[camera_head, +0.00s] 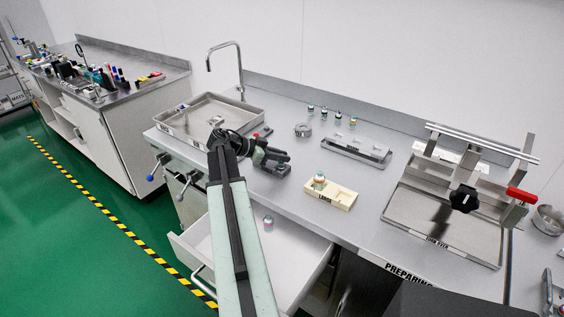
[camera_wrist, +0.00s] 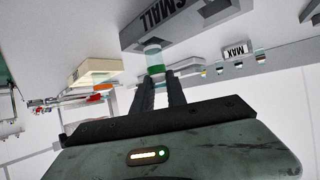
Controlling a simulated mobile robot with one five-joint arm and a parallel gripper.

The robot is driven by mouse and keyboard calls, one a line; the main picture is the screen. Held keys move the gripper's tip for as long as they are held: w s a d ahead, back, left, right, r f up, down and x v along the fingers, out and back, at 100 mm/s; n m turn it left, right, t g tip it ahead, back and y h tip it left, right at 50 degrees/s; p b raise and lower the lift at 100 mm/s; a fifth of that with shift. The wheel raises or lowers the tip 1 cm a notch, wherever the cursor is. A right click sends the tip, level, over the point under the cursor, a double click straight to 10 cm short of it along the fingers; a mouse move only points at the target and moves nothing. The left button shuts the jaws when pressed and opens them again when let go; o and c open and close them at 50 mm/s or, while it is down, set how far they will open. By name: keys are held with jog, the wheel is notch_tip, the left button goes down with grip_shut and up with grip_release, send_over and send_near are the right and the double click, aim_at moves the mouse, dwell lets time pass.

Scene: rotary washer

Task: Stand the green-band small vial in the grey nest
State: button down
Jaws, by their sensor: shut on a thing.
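The green-band small vial (camera_wrist: 154,58) is clear with a green band and sits between the fingertips of my gripper (camera_wrist: 159,78), which is shut on it. The grey nest (camera_wrist: 190,28), marked SMALL, is just beyond the vial in the wrist view; the vial overlaps its edge there, and I cannot tell whether they touch. The held vial is not clearly visible in the head view.
A sink tray (camera_head: 185,115) is left, a press frame (camera_head: 440,225) right. Another vial (camera_head: 268,222) is in the open drawer.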

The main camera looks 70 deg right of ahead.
jog(key=shift+a+f, duration=0.1)
jog(key=shift+f, duration=0.8)
jog(key=shift+r, duration=0.15)
jog(key=shift+f, duration=0.2)
jog(key=c, duration=1.3)
grip_release()
jog(key=shift+r, duration=0.1)
jog(key=shift+c, duration=0.2)
jog(key=shift+w+r, duration=0.1)
jog(key=shift+r, duration=0.25)
jog(key=p+v, duration=0.5)
jog(key=v, duration=0.6)
jog(key=shift+w+a+p, duration=0.25)
jog(key=shift+p, duration=0.15)
